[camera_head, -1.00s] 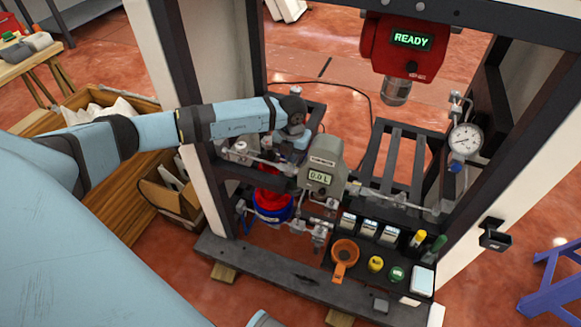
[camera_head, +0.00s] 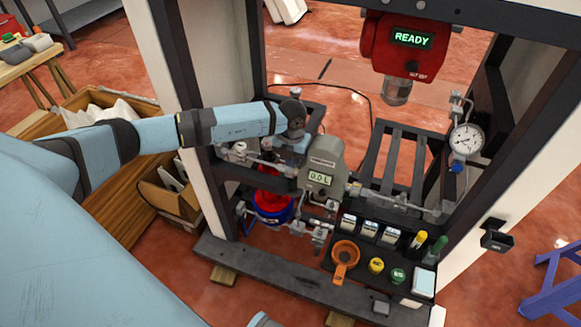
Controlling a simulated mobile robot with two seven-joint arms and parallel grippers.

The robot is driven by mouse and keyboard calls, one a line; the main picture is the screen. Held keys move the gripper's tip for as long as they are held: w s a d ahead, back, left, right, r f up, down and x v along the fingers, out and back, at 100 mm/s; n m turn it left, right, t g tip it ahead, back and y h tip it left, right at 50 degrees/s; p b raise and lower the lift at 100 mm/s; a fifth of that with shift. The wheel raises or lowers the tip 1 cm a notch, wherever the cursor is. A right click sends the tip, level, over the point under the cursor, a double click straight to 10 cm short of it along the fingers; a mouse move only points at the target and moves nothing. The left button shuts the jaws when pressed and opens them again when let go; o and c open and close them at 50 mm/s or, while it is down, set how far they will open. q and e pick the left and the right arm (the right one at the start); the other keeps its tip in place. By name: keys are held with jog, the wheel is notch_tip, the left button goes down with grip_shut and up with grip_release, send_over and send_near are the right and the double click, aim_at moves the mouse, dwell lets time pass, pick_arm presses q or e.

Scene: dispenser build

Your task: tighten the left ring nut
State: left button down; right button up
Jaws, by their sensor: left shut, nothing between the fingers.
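The grey flow meter (camera_head: 322,165), reading 0.0 L, sits in the pipe line across the middle of the frame. The thin metal pipe (camera_head: 243,153) comes to it from the left. The left ring nut is at the meter's left side, small and mostly hidden by my wrist and gripper; I cannot tell how tight it is. A ring nut (camera_head: 354,190) shows on the meter's right side. My left gripper (camera_head: 288,161) points down just left of the meter, at the pipe end. It is shut with nothing held; whether it touches the nut is unclear. My right gripper is out of view.
A red unit (camera_head: 405,45) showing READY hangs above. A dial gauge (camera_head: 466,140) stands at right. Dark frame posts flank the space.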

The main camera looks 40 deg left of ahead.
pick_arm(q)
jog(key=shift+s+f, duration=0.15)
jog(key=shift+s, duration=0.3)
dwell(0.4)
jog(key=shift+p, duration=0.3)
jog(key=shift+w+r+p, duration=0.15)
jog(key=shift+r+p, duration=0.25)
jog(key=shift+r, duration=0.25)
jog(key=shift+r, duration=0.15)
jog(key=shift+r+p, duration=2.3)
jog(key=shift+r, duration=0.6)
